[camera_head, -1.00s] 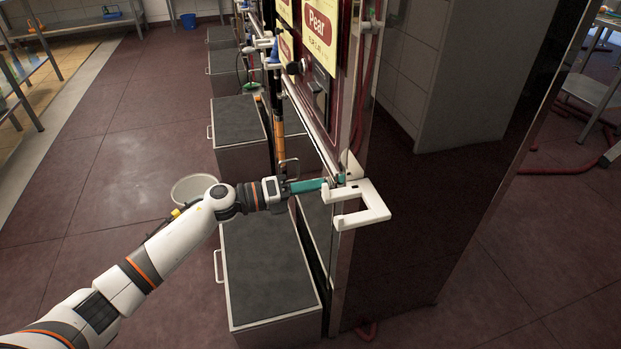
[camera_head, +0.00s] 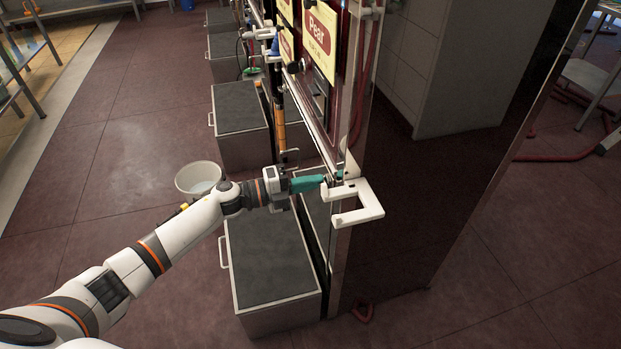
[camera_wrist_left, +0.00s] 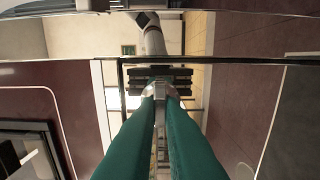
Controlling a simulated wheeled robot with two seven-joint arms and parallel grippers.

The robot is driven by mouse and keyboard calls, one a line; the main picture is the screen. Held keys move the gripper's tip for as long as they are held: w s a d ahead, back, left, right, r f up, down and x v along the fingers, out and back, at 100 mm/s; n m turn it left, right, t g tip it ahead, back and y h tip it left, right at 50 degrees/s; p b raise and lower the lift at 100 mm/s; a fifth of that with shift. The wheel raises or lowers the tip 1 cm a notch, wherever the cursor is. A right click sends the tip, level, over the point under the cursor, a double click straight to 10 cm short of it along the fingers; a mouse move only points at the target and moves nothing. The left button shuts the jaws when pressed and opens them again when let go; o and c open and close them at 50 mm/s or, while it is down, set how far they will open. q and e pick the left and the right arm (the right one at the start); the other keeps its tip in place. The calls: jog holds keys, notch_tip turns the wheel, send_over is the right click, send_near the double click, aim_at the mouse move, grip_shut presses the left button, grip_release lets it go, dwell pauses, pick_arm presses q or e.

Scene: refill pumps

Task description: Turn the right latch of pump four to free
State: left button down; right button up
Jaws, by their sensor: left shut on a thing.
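My left gripper (camera_head: 322,180) reaches in from the left to the near end of the pump cabinet (camera_head: 340,255). Its teal fingers are at the cabinet's front edge, just left of a white bracket (camera_head: 358,207). In the left wrist view the two fingers (camera_wrist_left: 160,98) are shut on a small pale metal piece (camera_wrist_left: 160,88), which looks like the latch. Most of this piece is hidden between the fingers, so its turn angle cannot be told. A dark ribbed part (camera_wrist_left: 157,78) shows just beyond the fingertips. My right gripper is not in view.
A yellow and red "Pear" sign (camera_head: 322,35) is on the cabinet front. Grey-topped boxes (camera_head: 270,260) stand on the floor below. A white bucket (camera_head: 198,179) stands left of them. The floor at left is open.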

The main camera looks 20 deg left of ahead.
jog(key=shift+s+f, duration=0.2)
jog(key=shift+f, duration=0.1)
pick_arm(q)
jog(key=c, duration=1.5)
grip_release()
jog(key=shift+c, duration=0.2)
jog(key=v, duration=1.2)
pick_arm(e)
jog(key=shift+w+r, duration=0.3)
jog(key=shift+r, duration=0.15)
pick_arm(q)
jog(key=shift+f, duration=0.1)
